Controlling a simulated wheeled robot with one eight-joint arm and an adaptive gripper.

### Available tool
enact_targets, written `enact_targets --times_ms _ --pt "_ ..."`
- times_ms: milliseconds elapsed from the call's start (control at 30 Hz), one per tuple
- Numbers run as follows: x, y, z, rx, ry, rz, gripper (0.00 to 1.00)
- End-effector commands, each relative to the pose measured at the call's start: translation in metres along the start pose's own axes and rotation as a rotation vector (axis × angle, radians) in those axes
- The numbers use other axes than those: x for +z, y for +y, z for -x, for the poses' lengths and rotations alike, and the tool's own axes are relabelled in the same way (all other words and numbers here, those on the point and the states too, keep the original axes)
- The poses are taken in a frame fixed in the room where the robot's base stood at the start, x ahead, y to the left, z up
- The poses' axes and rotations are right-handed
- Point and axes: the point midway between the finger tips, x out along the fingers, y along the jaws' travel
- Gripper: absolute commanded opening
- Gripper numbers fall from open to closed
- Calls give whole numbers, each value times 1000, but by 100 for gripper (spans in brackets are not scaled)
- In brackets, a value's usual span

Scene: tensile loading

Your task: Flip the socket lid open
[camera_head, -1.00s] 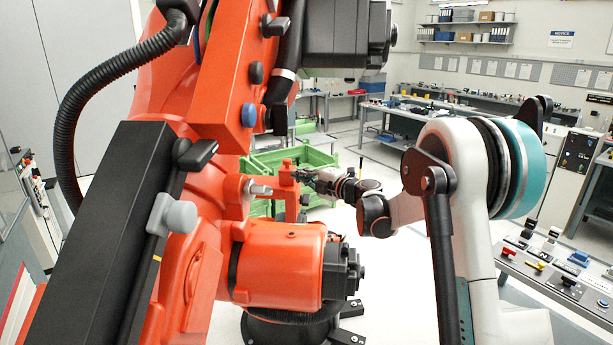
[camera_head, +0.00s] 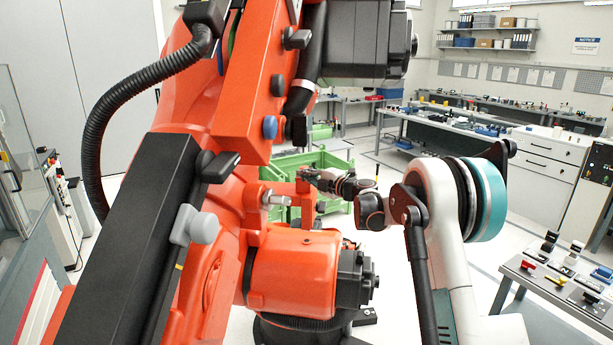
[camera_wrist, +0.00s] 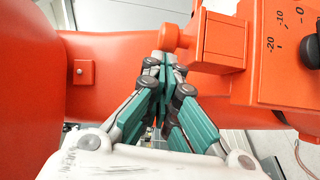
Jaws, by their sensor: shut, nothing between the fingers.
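A large orange industrial robot arm (camera_head: 293,272) fills the middle of the head view. An orange block (camera_head: 304,187) stands up from it. In the wrist view an orange box-shaped part (camera_wrist: 222,42) with a rounded orange knob (camera_wrist: 172,38) sits just beyond my fingertips. I cannot tell for sure which part is the socket lid, or whether it is open. My gripper (camera_head: 313,175) is at the orange block, its tips partly lost against it. In the wrist view my gripper (camera_wrist: 165,62) is shut and empty, tips close to the knob; contact is unclear.
Orange surfaces lie close on both sides of my gripper in the wrist view. A dial scale (camera_wrist: 284,18) is at upper right. Green crates (camera_head: 330,163) stand behind the orange arm. Workbenches (camera_head: 455,137) line the back, and a table with small parts (camera_head: 560,275) is at right.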

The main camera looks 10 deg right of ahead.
Motion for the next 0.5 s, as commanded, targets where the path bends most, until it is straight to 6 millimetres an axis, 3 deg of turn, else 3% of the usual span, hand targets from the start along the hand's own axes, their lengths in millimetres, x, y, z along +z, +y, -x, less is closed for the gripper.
enact_targets --times_ms 133,500 --pt "6 -1 -5 0 0 0 0" --pt "52 3 -37 0 0 0 0"
